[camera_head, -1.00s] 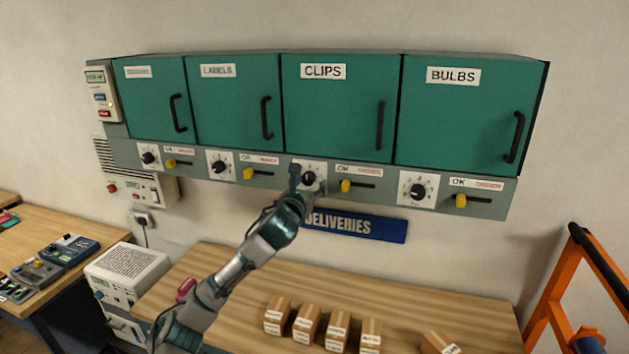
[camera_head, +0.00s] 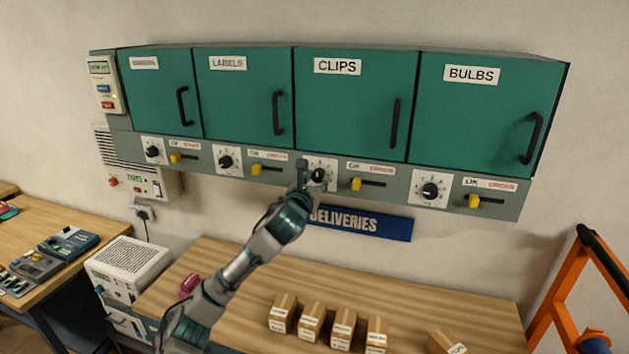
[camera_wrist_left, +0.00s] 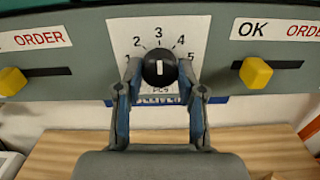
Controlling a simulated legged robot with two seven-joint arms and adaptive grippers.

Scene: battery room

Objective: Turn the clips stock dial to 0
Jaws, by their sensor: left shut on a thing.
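The clips stock dial is a black knob (camera_head: 319,174) on a white numbered plate under the green CLIPS door (camera_head: 345,105). In the left wrist view the knob (camera_wrist_left: 159,68) has a white mark standing vertical, in line with the 3 above it. The numbers 1 to 5 show on the plate (camera_wrist_left: 158,27); no 0 can be made out. My left gripper (camera_head: 309,178) is at this dial and partly covers it in the head view. In the left wrist view its fingers (camera_wrist_left: 160,73) are shut on the knob from both sides. My right gripper is not in view.
Yellow sliders (camera_head: 356,184) marked OK and ORDER sit beside the dials. The bulbs dial (camera_head: 430,190) is to the right, the labels dial (camera_head: 226,162) to the left. Below are a blue DELIVERIES sign (camera_head: 362,224) and a wooden bench (camera_head: 240,280) with several small boxes (camera_head: 312,322).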

